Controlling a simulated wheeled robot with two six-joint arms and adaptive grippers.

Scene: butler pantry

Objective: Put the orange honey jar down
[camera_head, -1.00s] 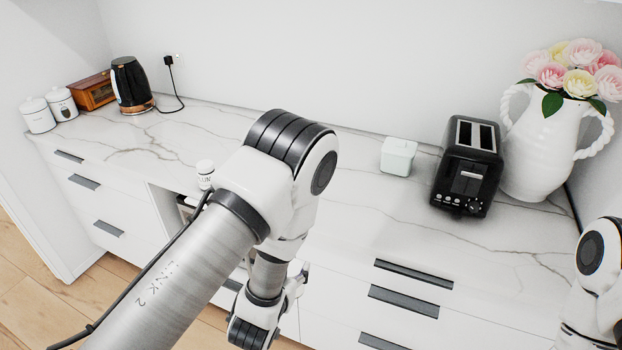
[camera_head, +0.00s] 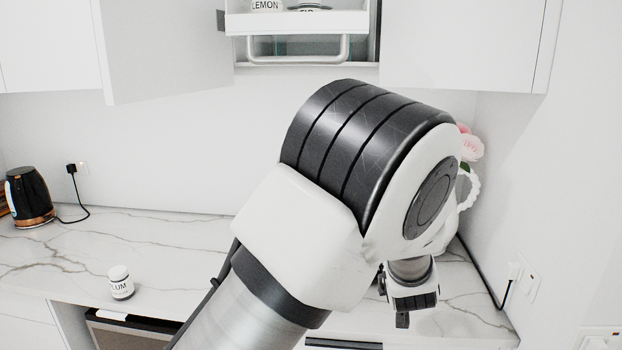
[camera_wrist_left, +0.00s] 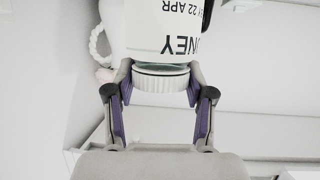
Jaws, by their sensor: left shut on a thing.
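The honey jar (camera_wrist_left: 165,35) fills the top middle of the left wrist view. Its white label reads "NEY" and "22 APR", upside down in the picture, and no orange shows. My left gripper (camera_wrist_left: 160,78) is shut on the jar at its ribbed white lid (camera_wrist_left: 160,83), one finger on each side. The jar's far end is cut off by the picture edge. In the head view my left arm hides the jar, and I cannot make out the gripper there. My right gripper is in neither view now.
A small jar marked "LUM" (camera_head: 120,283) stands on the marble counter (camera_head: 185,250), left of my arm. A kettle (camera_head: 30,198) stands far left. A vase with flowers (camera_head: 468,145) is partly hidden behind my arm. Above is a pulled-down shelf (camera_head: 300,22) with jars.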

